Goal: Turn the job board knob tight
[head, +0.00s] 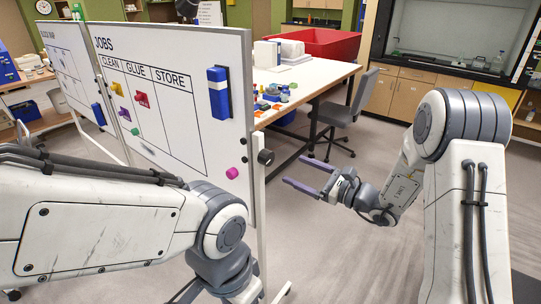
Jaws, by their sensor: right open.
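The job board (225,130) is a white board headed JOBS, with columns CLEAN, GLUE and STORE, standing left of centre. A black round knob (265,157) sits at its right edge, on the frame post. My right gripper (298,174) is open and empty, to the right of the knob and a little lower in the picture, apart from it. Its purple fingers point left toward the board. My left arm crosses the lower left, in front of the board's lower part. My left gripper is not in view.
Coloured magnets and a blue eraser (219,92) are on the board. A white table (325,72) with small coloured pieces and a red bin (318,43) stands behind. A grey chair (352,110) is beside it.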

